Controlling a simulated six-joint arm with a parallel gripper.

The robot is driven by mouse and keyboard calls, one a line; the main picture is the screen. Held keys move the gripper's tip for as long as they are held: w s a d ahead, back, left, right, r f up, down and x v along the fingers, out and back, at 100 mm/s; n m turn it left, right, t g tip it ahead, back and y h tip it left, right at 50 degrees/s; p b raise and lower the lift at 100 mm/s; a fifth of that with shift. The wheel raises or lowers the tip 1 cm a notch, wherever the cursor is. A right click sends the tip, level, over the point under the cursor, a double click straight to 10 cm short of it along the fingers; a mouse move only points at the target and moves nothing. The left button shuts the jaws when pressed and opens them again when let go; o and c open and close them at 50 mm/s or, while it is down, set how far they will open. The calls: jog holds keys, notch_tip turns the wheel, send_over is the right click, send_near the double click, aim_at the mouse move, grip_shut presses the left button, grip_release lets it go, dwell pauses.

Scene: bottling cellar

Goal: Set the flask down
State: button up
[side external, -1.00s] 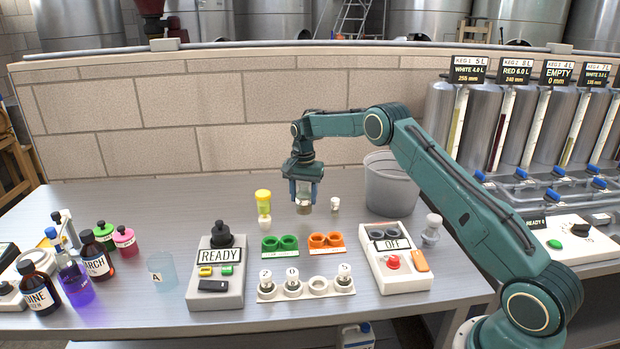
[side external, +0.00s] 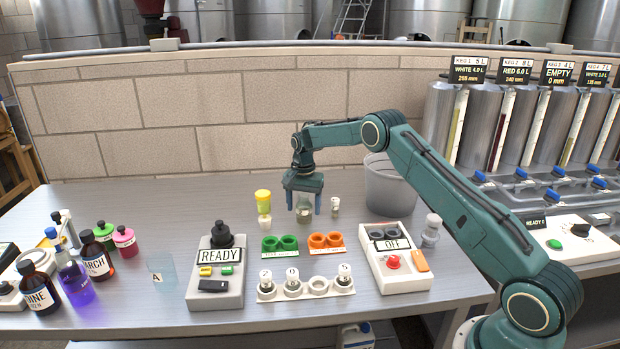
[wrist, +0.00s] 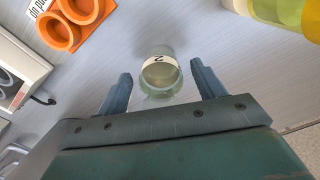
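The flask (side external: 304,213) is a small clear glass vessel with pale liquid low in it, standing upright on the grey table behind the orange rings. In the wrist view the flask (wrist: 160,75) shows a pale label with a dark mark that looks like a 2. My gripper (side external: 304,208) is open, its two blue fingers apart on either side of the flask. In the wrist view clear gaps show between the flask and both fingers of my gripper (wrist: 160,84).
A yellow-topped container (side external: 263,199) stands just left of the flask, and a small white-capped vial (side external: 335,206) just right. Orange rings (side external: 326,240) and green rings (side external: 280,244) lie in front. A grey bucket (side external: 389,188) stands at the back right.

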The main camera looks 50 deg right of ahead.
jog(key=shift+r, duration=0.1)
notch_tip(320, 180, up, 12)
dwell(0.9)
jog(key=shift+r, duration=0.1)
notch_tip(320, 180, up, 12)
jog(key=n+t, duration=0.1)
jog(key=n, duration=0.2)
send_over(303, 201)
jog(key=s+a, duration=0.6)
jog(key=s+a+r+n+t, duration=0.2)
jog(key=s+a+r+n, duration=0.35)
jog(key=s, duration=0.55)
jog(key=s+a+f+n+t, duration=0.1)
jog(key=s+a, duration=0.3)
jog(key=s, duration=0.8)
jog(key=s+a+f+n+t, duration=0.1)
jog(key=s+a+f+n, duration=0.2)
jog(key=s, duration=0.9)
jog(key=shift+s+a+n+t, duration=0.3)
jog(key=shift+a+n, duration=0.05)
jog(key=shift+n, duration=0.2)
